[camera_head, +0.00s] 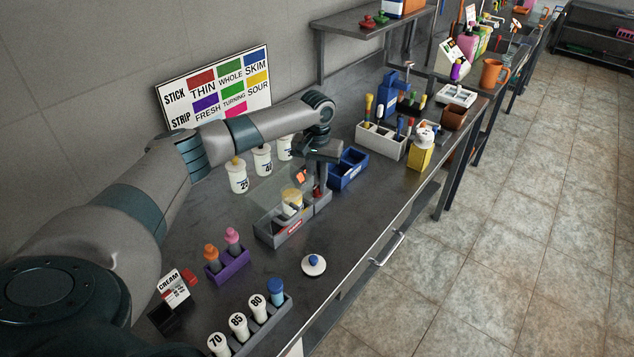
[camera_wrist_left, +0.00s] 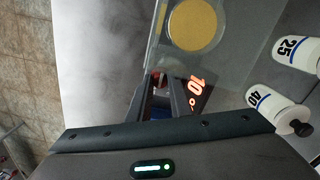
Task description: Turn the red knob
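A grey instrument (camera_head: 284,236) with a clear cover sits on the bench, a yellow-topped cup (camera_head: 292,200) inside it. An orange lit display (camera_head: 301,176) is on it and reads about "10" in the left wrist view (camera_wrist_left: 197,87). A small dark red part, which looks like the red knob (camera_head: 318,190), shows under my left gripper (camera_head: 318,172) in the head view. In the left wrist view a bit of red (camera_wrist_left: 155,74) shows at the fingertips, mostly hidden. My left gripper's fingers (camera_wrist_left: 160,84) stand apart at it; contact cannot be seen. My right gripper is not in view.
White numbered bottles (camera_head: 237,176) stand behind the instrument. A blue bin (camera_head: 347,170) is just beyond it. A purple holder (camera_head: 228,266), a grey rack of vials (camera_head: 265,326) and a round white lid (camera_head: 314,265) are in front. Red items (camera_head: 368,21) lie on the shelf.

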